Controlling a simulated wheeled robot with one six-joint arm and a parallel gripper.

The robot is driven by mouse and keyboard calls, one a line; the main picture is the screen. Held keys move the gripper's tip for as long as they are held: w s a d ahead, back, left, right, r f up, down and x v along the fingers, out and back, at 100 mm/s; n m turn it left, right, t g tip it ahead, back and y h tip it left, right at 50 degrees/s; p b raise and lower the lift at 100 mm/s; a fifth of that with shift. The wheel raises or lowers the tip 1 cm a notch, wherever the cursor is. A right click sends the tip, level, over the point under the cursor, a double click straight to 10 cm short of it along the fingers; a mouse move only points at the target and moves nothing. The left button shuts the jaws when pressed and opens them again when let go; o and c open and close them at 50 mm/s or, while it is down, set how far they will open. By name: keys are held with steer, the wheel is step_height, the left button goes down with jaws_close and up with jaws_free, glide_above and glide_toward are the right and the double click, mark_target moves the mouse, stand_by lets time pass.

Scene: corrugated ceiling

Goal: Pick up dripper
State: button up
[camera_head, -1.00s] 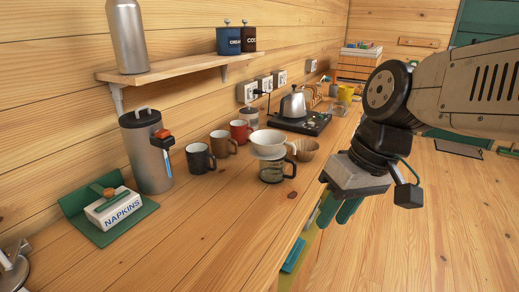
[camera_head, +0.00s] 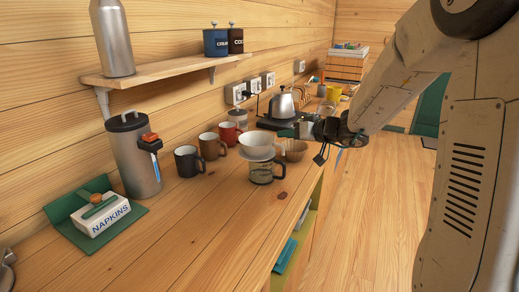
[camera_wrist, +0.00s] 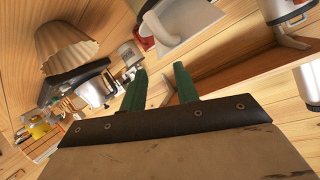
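The white dripper (camera_head: 257,146) sits on top of a glass carafe (camera_head: 262,172) with a dark handle on the wooden counter. In the wrist view, a white piece with a curved handle, which looks like the dripper (camera_wrist: 190,18), shows at the top, partly cut off by the frame. My gripper (camera_head: 287,133) is above and to the right of the dripper in the head view, held sideways with green fingers. In the wrist view my gripper (camera_wrist: 161,70) has its two green fingers apart with nothing between them.
A ribbed brown bowl (camera_head: 294,150) stands just right of the dripper. Mugs (camera_head: 209,146) line up to its left, and a kettle (camera_head: 282,104) stands behind. A metal dispenser (camera_head: 134,155) and napkin holder (camera_head: 103,216) are further left. The front counter is clear.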

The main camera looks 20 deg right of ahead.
mark_target(272, 136)
steer(key=x, duration=0.7)
steer(key=shift+f, duration=0.1)
jaws_close()
